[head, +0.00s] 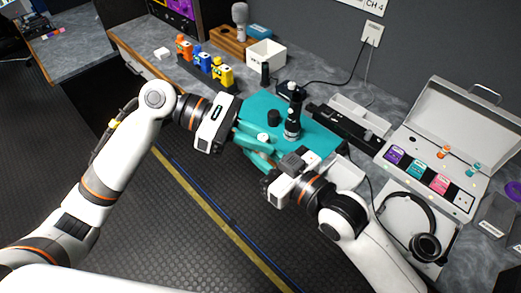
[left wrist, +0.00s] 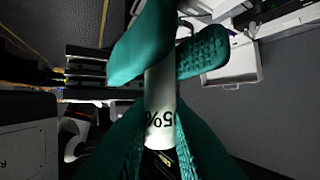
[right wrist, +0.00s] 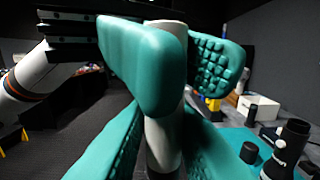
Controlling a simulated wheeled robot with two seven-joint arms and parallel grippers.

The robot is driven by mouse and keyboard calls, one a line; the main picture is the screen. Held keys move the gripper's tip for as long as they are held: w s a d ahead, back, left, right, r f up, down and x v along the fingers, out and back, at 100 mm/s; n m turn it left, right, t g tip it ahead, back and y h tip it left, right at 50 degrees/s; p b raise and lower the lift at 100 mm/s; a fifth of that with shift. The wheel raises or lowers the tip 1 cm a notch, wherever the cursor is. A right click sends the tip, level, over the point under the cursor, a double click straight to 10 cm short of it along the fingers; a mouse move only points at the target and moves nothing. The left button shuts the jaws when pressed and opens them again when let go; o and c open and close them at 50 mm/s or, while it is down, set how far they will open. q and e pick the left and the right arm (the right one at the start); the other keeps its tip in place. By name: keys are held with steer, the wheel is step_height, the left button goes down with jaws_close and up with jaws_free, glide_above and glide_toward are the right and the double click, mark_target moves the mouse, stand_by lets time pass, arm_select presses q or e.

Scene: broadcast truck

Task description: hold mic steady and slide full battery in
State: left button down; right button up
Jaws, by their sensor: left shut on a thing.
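A white cylinder with a percent marking, seemingly the battery, (left wrist: 160,92) is held between the teal fingers of my left gripper (left wrist: 160,155). It also shows in the right wrist view (right wrist: 163,140). My right gripper (right wrist: 163,165) has its fingers on either side of the same cylinder, crossing the left fingers; whether they press on it is unclear. The cylinder's far end is hidden by fingers. A black microphone body (head: 292,123) with a light ring stands upright on the teal mat (head: 317,138), apart from both grippers. A small black cap (head: 274,117) stands beside it.
Orange, blue and yellow units (head: 204,61) stand in a row at the back left. A white bin (head: 266,54) and a grey microphone on a wooden stand (head: 226,41) are behind. An open case (head: 440,125) and headphones (head: 424,245) lie on the right.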

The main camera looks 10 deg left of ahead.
jaws_close()
arm_select(q)
steer(key=c, duration=1.3)
jaws_free()
